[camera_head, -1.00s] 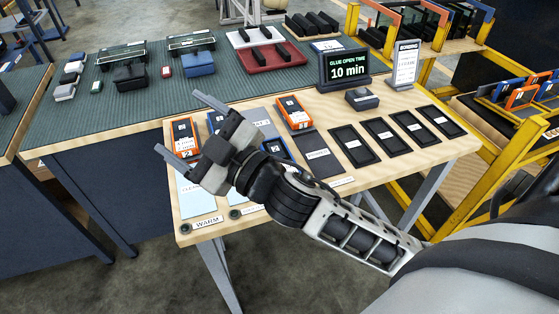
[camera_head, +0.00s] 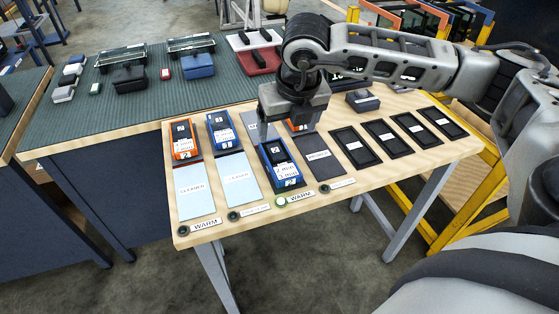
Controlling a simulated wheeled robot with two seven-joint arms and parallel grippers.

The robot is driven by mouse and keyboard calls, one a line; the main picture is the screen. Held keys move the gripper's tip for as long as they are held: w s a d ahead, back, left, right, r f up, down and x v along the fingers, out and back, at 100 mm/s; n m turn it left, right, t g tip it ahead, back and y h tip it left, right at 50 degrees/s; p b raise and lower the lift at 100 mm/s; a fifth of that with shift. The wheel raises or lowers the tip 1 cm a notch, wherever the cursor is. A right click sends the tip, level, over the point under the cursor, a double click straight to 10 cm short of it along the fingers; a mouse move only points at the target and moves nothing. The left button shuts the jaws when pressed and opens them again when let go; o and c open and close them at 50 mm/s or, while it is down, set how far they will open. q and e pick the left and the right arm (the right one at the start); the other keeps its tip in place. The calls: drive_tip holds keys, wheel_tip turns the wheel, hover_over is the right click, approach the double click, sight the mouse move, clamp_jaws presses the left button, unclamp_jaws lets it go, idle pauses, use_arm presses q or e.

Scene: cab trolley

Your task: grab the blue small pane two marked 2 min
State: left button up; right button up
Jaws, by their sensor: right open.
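A blue pane (camera_head: 282,166) with white labels, one seeming to read "2 min", lies on the wooden table between the light blue pads and a dark pad. My right gripper (camera_head: 290,125) points down just behind and above it, with its fingers apart and nothing seen between them. The gripper hides the far end of that place and part of an orange pane (camera_head: 297,127) behind. A second blue pane (camera_head: 222,132) lies to the left, with another orange pane (camera_head: 183,139) beyond it. My left gripper is not in view.
Light blue pads (camera_head: 195,188) lie at the table's front left. Several black trays (camera_head: 355,147) fill the right side. A small dark box (camera_head: 362,101) stands behind them. My right forearm partly covers the display.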

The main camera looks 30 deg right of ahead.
hover_over(280, 159)
drive_tip(key=s, duration=0.2)
drive_tip(key=f, duration=0.7)
drive_tip(key=shift+a+f+p, duration=0.25)
drive_tip(key=shift+f+p, duration=0.05)
drive_tip(key=shift+w+p+x, duration=0.1)
drive_tip(key=shift+p+x, duration=0.2)
drive_tip(key=shift+x, duration=1)
drive_tip(key=shift+w+p+x, duration=0.15)
drive_tip(key=shift+p+x, duration=0.1)
drive_tip(key=shift+x, duration=1.05)
drive_tip(key=shift+r, duration=0.15)
drive_tip(key=c, duration=1.3)
